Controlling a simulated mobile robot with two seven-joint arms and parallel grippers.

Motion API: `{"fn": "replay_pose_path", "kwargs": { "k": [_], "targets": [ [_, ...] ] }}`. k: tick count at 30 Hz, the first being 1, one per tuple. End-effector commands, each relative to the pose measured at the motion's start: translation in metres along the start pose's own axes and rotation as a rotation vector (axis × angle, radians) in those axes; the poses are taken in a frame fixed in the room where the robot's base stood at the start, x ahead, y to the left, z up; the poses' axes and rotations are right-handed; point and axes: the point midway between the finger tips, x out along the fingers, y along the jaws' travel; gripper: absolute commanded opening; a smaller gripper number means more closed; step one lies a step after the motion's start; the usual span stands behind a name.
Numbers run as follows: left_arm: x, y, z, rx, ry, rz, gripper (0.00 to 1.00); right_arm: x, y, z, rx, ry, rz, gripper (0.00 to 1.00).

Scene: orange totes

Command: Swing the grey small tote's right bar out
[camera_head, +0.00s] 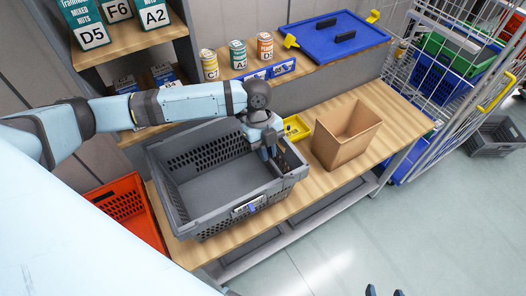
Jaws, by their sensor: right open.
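The grey small tote (208,219) stands open and empty on the wooden bench, with perforated walls and a small label on its front. Its right end (291,164) has a dark bar-like edge, partly hidden by my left gripper; I cannot tell how far the bar is swung. My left gripper (269,154) reaches over the tote from the back and points down at the inside of its right end. Its fingers are too small and overlapped to show whether they hold the bar. My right gripper (385,291) shows only its two fingertips at the bottom edge, apart and empty, away from the tote.
An open cardboard box (346,136) and a yellow bin (297,128) stand right of the tote. Cans (238,55) and a blue lid (335,38) are on the shelf behind. An orange tote (126,205) is at left. A wire cage (440,75) stands right. The front floor is clear.

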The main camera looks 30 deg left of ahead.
Motion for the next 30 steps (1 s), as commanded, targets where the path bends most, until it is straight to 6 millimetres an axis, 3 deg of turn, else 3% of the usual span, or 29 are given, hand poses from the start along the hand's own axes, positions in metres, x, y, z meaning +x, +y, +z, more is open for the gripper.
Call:
{"fn": "replay_pose_path", "kwargs": {
  "k": [30],
  "targets": [
    [-0.011, -0.024, -0.004, 0.0, 0.0, 0.0, 0.09, -0.005, -0.001, -0.009, 0.0, 0.002, 0.0, 0.64]
  ]
}}
